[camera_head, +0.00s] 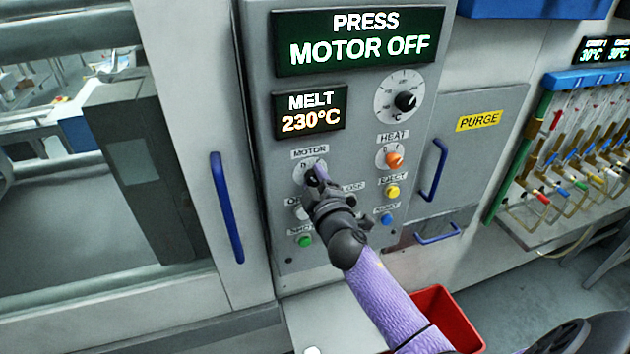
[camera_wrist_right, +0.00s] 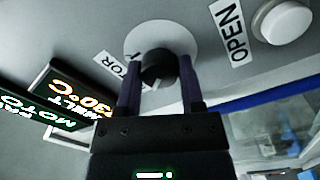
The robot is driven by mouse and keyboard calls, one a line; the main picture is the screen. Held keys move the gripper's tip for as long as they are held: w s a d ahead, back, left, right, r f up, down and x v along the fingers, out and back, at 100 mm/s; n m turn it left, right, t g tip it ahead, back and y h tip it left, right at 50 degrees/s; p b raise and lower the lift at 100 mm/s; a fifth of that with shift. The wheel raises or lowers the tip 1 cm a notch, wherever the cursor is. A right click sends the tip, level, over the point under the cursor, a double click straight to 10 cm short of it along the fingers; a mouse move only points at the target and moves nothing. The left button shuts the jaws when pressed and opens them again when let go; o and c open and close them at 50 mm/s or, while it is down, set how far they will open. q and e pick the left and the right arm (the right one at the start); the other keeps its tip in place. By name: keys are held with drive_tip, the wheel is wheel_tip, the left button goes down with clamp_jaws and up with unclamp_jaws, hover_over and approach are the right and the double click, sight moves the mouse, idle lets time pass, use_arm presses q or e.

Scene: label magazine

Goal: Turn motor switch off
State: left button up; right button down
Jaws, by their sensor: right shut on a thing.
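The motor switch is a dark knob on a round white dial (camera_head: 307,165) under the MOTOR label, on the grey control panel. My right gripper (camera_head: 318,178) is at this switch and hides most of its knob. In the right wrist view the dark knob (camera_wrist_right: 158,66) sits between the two fingers of my right gripper (camera_wrist_right: 158,80), which are shut on it. A white pointer mark shows on the knob, but I cannot tell which setting it points to. A display (camera_head: 358,40) above reads PRESS MOTOR OFF. My left gripper is not in view.
The orange HEAT knob (camera_head: 394,159), yellow EJECT button (camera_head: 392,192), blue button (camera_head: 386,219) and green button (camera_head: 305,241) are close around my right gripper. A white OPEN button (camera_wrist_right: 286,20) is beside it. A blue door handle (camera_head: 227,207) stands left, a red bin (camera_head: 447,314) below.

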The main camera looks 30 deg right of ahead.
idle(0.4)
drive_tip(key=shift+c, duration=1)
unclamp_jaws()
drive_tip(key=shift+s, duration=0.1)
drive_tip(key=v, duration=0.9)
drive_tip(key=shift+s, duration=0.4)
drive_tip(key=shift+a+f, duration=0.1)
